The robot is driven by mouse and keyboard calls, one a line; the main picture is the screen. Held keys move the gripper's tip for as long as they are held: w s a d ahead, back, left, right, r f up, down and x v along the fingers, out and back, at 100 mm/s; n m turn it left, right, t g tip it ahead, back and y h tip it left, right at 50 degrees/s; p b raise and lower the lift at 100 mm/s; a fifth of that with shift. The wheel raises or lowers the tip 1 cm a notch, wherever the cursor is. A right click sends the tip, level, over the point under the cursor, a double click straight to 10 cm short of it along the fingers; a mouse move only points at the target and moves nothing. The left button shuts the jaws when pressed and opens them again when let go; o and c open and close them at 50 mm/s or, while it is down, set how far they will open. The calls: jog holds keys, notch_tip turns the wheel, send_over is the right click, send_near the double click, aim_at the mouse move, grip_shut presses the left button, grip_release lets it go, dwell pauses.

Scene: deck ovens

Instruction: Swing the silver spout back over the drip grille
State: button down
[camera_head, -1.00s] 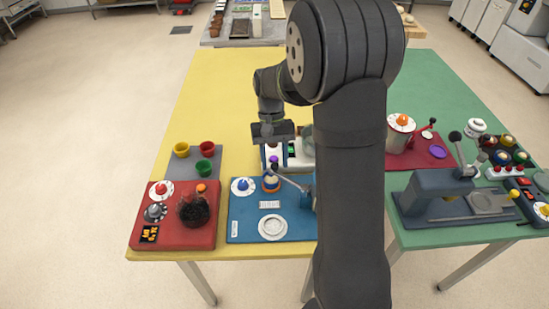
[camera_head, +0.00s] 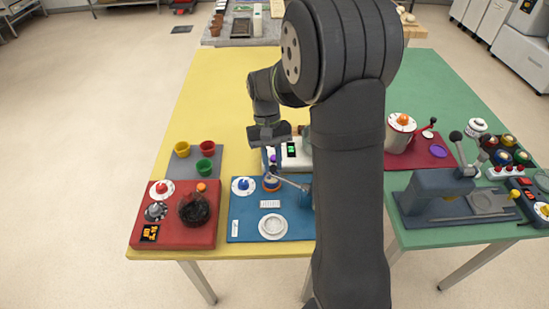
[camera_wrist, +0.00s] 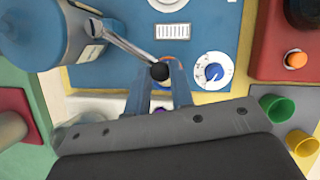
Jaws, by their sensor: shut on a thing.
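The silver spout (camera_head: 291,182) reaches left from a blue cylinder (camera_wrist: 52,25) on the blue board; the arm partly hides the cylinder in the head view. In the wrist view the spout (camera_wrist: 125,45) ends in a black knob (camera_wrist: 159,71). My gripper (camera_wrist: 160,84) is shut on this knob, with a finger on either side. In the head view my gripper (camera_head: 268,152) is above the spout's left end, its fingertips hard to see. The spout end lies over an orange-rimmed round piece (camera_head: 271,184). A white striped rectangle (camera_head: 270,204), possibly the drip grille, lies in front.
A white round dish (camera_head: 272,227) and a white-and-blue dial (camera_head: 243,186) are on the blue board. A white device (camera_head: 300,158) stands behind. A red board (camera_head: 215,228) is left, with coloured cups (camera_head: 207,148) behind it. Yellow table is free at far left.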

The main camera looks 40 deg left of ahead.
jog(key=shift+s+d+n+t, duration=0.4)
jog(key=shift+s+n, duration=0.45)
jog(key=shift+n, duration=0.2)
jog(key=shift+s+d+n+t, duration=0.4)
jog(key=shift+s+d+n, duration=0.05)
jog(key=shift+s+n, duration=0.5)
jog(key=shift+s+d+n+t, duration=0.4)
jog(key=shift+s+n, duration=0.4)
jog(key=shift+n, duration=0.3)
jog(key=c, duration=1.3)
grip_release()
jog(key=v, duration=1.7)
jog(key=shift+a+r, duration=0.1)
jog(key=shift+a, duration=0.3)
